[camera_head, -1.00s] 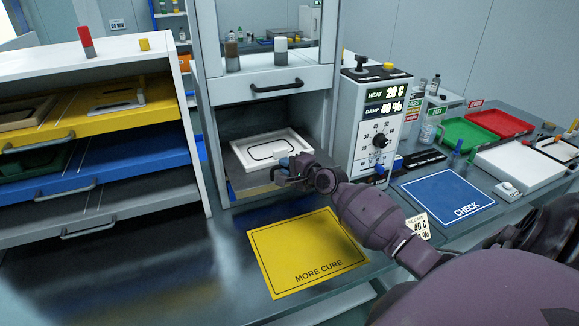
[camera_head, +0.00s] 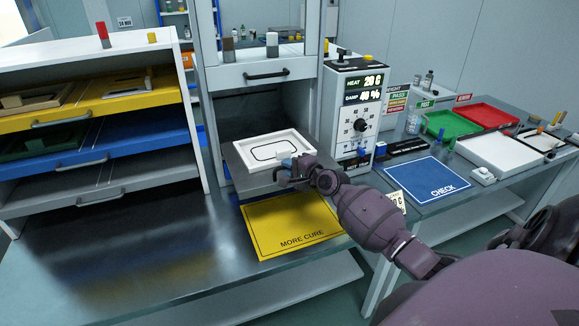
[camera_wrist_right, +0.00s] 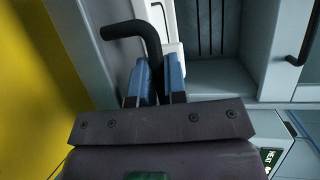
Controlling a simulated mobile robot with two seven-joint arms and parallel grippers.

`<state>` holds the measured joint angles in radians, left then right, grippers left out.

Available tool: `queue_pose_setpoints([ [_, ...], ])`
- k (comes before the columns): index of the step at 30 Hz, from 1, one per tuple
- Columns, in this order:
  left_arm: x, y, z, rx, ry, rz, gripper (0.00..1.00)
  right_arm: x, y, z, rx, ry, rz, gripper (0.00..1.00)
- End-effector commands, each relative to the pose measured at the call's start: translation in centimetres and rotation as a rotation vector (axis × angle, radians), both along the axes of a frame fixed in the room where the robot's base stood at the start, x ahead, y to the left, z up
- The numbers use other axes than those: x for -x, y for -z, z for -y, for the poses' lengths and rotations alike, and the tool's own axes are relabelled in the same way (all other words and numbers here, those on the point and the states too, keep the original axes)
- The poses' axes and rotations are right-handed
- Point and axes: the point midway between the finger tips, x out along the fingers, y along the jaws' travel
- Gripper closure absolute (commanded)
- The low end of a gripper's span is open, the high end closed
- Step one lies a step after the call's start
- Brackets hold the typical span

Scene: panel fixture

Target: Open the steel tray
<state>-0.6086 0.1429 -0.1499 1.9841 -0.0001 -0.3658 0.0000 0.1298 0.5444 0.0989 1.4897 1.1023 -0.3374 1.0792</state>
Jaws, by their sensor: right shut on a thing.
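The steel tray (camera_head: 249,181) sticks out of the lower opening of the middle cabinet (camera_head: 210,90) and carries a white rectangular frame (camera_head: 297,136) with a black outline inside. Its front edge hangs above the back of the yellow MORE CURE mat (camera_head: 285,232). My right gripper (camera_head: 290,172) is at the tray's front edge. In the right wrist view its blue fingers (camera_wrist_right: 154,84) are shut on the dark bent handle (camera_wrist_right: 133,29) of the tray. The fingers hide part of the handle. My left gripper is not in view.
A rack with yellow, blue and grey (camera_head: 55,190) drawers stands at the left. A heat control box (camera_head: 350,110) stands close to the right of the tray. The blue CHECK mat (camera_head: 434,180) lies further right. The bench left of the yellow mat is clear.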

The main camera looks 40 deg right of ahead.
Motion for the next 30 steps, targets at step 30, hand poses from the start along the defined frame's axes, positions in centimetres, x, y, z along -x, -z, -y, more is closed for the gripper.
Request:
queue_pose_setpoints([
  [30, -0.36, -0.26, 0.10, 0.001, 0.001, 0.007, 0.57, 0.22, -0.10, 0.04, 0.000, 0.000, 0.001, 0.78],
])
